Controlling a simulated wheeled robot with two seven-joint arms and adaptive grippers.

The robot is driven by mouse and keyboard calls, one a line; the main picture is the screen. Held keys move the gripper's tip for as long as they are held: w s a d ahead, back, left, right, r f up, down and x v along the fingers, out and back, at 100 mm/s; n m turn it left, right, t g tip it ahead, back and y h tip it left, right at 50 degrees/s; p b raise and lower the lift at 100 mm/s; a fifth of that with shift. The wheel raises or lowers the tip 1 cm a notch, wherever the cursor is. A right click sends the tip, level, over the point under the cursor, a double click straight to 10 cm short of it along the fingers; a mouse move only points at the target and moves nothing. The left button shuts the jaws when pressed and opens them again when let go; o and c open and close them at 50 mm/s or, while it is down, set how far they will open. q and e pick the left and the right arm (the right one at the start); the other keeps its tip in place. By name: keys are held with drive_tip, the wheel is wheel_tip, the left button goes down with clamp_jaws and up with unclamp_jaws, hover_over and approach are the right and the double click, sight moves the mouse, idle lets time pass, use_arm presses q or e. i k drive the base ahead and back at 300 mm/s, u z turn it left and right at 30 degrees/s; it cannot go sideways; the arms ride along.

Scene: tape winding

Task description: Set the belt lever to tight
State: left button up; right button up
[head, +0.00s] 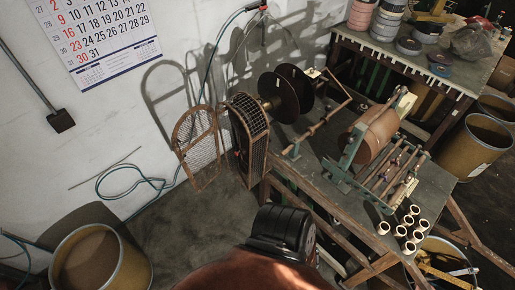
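The winding machine stands on a worn green bench (328,188) right of centre. A mesh guard (249,135) stands at its left end, with a mesh door (197,148) swung out to the left. Dark round discs (286,94) sit behind the guard. A large brown roll (376,132) lies in the green frame, with several thin bars in front of it. A slim rod (322,122) slants along the left part of the bench. I cannot tell which part is the belt lever or how it is set. Neither gripper shows.
Several short tubes (401,233) stand at the bench's front right corner. A back table (462,72) holds tape rolls. Bins stand at lower left (95,262) and right (472,147). A teal hose (130,170) lies by the wall. Some floor between the left bin and bench is clear.

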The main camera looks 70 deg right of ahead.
sight(243, 151)
drive_tip(key=z, duration=2.2)
drive_tip(key=i, duration=0.2)
drive_tip(key=z, duration=0.05)
